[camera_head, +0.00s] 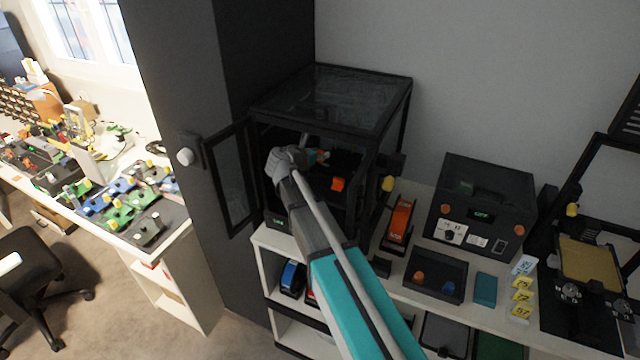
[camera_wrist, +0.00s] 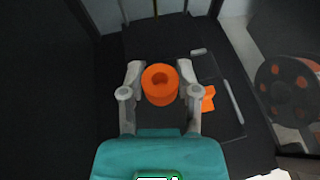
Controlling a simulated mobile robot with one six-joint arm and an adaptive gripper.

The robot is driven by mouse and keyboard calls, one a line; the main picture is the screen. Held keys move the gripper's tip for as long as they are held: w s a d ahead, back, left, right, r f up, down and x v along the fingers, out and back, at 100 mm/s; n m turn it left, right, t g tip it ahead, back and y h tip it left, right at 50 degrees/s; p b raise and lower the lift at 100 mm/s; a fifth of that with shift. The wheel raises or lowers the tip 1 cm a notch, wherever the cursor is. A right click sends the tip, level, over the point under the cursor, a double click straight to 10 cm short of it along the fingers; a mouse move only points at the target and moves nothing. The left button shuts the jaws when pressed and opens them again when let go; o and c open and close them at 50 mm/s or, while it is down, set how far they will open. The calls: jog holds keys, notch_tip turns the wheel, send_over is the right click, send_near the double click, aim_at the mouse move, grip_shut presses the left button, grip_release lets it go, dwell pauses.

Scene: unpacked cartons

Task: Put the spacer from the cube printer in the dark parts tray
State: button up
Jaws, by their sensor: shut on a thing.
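The orange spacer (camera_wrist: 160,86), a short ring with a hole, is between the fingertips of my gripper (camera_wrist: 160,92) in the wrist view, and the gripper is shut on it. In the head view my arm reaches through the open door of the cube printer (camera_head: 335,95), and my gripper (camera_head: 312,152) is inside it. The spacer is hard to make out there. The dark parts tray (camera_head: 430,292) stands on the bench right of the printer, with a small orange part and a blue part in it.
Another orange piece (camera_head: 338,184) lies on the bed inside the printer; it also shows in the wrist view (camera_wrist: 208,98). The printer door (camera_head: 230,180) hangs open on the left. An orange-and-black device (camera_head: 398,222) stands between printer and tray. A black box machine (camera_head: 482,210) stands behind the tray.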

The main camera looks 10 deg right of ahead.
jog(key=shift+d+r+p, duration=0.2)
jog(key=shift+r+p, duration=0.1)
jog(key=shift+r, duration=0.05)
jog(key=shift+s, duration=0.1)
jog(key=shift+f, duration=0.15)
jog(key=b, duration=0.5)
send_over(321, 183)
jog(key=shift+f, duration=2.4)
jog(key=shift+f+b, duration=2.3)
jog(key=shift+b, duration=0.05)
jog(key=shift+f, duration=0.25)
jog(key=o, duration=0.8)
